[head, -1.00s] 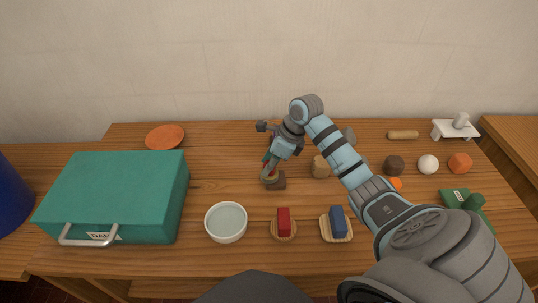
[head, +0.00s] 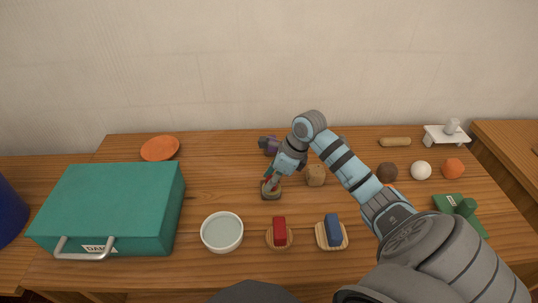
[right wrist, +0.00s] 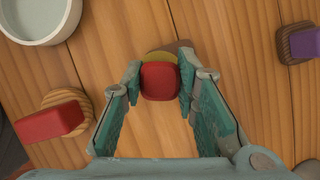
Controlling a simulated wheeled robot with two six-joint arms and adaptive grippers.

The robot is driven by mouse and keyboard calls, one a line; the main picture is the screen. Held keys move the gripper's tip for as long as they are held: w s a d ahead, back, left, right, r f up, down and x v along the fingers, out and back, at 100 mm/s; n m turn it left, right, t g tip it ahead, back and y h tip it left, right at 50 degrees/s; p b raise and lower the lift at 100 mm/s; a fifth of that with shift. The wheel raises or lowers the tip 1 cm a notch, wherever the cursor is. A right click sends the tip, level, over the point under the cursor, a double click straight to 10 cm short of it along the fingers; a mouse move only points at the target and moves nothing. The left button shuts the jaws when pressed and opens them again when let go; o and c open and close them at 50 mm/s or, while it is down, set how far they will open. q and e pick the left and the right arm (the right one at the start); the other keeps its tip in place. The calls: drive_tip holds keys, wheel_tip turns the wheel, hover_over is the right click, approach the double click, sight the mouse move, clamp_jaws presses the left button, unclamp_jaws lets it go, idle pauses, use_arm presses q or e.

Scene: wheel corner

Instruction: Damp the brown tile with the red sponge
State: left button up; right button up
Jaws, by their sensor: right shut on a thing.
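My right gripper (head: 271,184) is shut on a small block, taken as the red sponge. In the right wrist view the gripper (right wrist: 160,85) has its two fingers on either side of the sponge's rounded red top (right wrist: 160,80). A yellowish layer shows just behind the red. The brown tile (right wrist: 176,47) shows partly behind it, mostly hidden by the sponge. In the head view the tile (head: 272,196) lies on the table under the fingertips. Sponge and tile look very close; I cannot tell whether they touch. My left gripper is not in view.
A bowl (head: 222,216) of pale liquid, a red block (head: 279,229) on a round wooden base and a blue block (head: 332,229) on a wooden base stand in front. A green case (head: 105,215) is left. A tan block (head: 315,176) stands close right of the gripper.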

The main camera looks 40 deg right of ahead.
drive_tip(key=shift+w+d+b, duration=0.55)
drive_tip(key=shift+w+b, duration=0.15)
drive_tip(key=shift+w, duration=0.15)
drive_tip(key=shift+w+d+b, duration=0.55)
drive_tip(key=shift+w+b, duration=0.1)
drive_tip(key=shift+w, duration=0.2)
drive_tip(key=shift+w+d, duration=0.15)
drive_tip(key=shift+w, duration=0.1)
drive_tip(key=shift+r, duration=0.1)
drive_tip(key=shift+r, duration=0.1)
wheel_tip(320, 180, up, 6)
drive_tip(key=p, duration=0.5)
